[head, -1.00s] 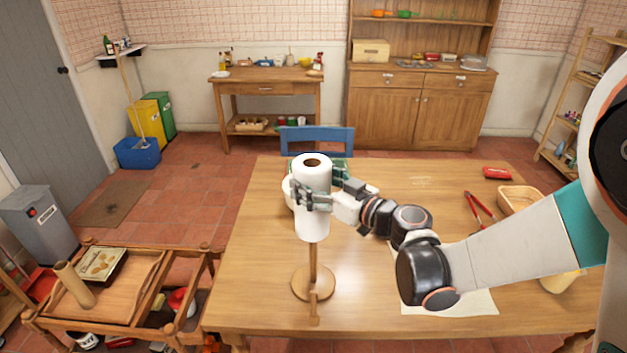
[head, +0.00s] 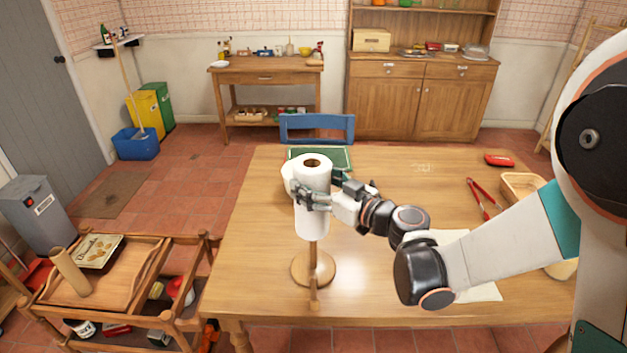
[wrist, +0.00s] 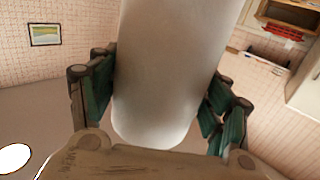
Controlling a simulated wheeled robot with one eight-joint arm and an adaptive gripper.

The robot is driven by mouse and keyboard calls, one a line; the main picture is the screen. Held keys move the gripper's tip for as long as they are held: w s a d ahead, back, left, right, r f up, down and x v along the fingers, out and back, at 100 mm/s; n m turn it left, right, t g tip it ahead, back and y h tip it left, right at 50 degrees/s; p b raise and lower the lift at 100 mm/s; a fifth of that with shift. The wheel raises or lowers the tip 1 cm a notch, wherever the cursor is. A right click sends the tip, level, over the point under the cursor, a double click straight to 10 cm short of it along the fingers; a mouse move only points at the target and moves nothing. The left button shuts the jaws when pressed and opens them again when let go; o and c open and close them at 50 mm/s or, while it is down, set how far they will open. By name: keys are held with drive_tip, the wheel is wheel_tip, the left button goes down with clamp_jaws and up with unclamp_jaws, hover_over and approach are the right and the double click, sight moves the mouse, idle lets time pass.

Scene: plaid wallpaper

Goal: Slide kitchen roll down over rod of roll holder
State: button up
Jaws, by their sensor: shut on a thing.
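The white kitchen roll (head: 312,222) is upright in the head view, and its brown core shows at the top. My gripper (head: 311,197) is shut around its middle from the right. In the wrist view the roll (wrist: 175,70) stands between both green-padded fingers of my gripper (wrist: 160,105). The wooden roll holder (head: 314,268) stands on the table below, its round base and lower rod showing. The rod runs up to the roll's lower end. Its upper part is hidden, so how far it reaches inside cannot be seen.
The wooden table (head: 390,300) has red tongs (head: 479,198), a red item (head: 499,160) and a basket (head: 521,186) on the right. A green-edged thing (head: 330,157) lies behind the roll. A wooden trolley (head: 140,290) stands at left.

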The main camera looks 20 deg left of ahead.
drive_tip(key=shift+f+b, duration=2.45)
drive_tip(key=shift+f, duration=5)
drive_tip(key=o, duration=1.6)
drive_tip(key=shift+c, duration=0.2)
drive_tip(key=shift+r, duration=5)
